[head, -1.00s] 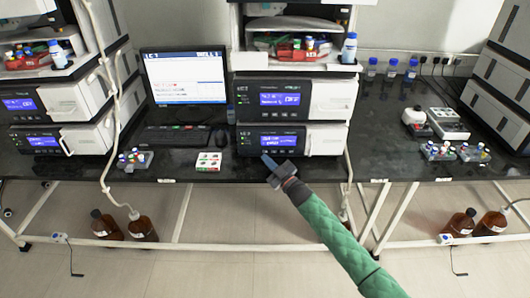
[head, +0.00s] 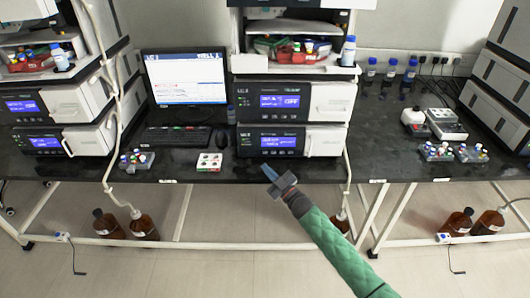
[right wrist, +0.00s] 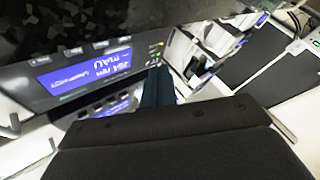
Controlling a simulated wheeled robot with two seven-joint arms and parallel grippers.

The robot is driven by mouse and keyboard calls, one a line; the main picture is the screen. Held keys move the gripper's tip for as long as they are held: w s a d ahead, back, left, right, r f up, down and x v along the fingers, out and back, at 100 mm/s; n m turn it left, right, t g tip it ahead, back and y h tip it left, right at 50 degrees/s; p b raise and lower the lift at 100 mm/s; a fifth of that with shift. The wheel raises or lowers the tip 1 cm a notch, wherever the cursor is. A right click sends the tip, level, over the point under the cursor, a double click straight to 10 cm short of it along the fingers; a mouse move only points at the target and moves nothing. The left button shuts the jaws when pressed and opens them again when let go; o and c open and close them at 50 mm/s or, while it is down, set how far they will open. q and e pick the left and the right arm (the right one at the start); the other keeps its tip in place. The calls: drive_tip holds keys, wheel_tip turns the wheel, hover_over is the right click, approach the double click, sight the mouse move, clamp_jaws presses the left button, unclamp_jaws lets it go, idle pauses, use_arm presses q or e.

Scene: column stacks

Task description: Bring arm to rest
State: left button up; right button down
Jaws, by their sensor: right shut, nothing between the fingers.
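My right gripper (head: 269,172) is at the end of my green-sleeved right arm, in front of the bench's front edge and below the middle instrument stack (head: 291,140). Its blue fingers are shut and empty. In the right wrist view the shut fingers (right wrist: 157,86) point toward the instrument's front, whose blue display (right wrist: 82,70) shows upside down. I cannot tell the exact gap between the fingers and the bench. My left gripper is not in view.
The black bench (head: 335,170) holds a monitor (head: 185,78), a keyboard (head: 178,137), a white vial tray (head: 209,162) and vial racks (head: 136,160). Brown bottles (head: 108,224) stand on the floor below.

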drive_tip(key=shift+f, duration=0.1)
idle(0.6)
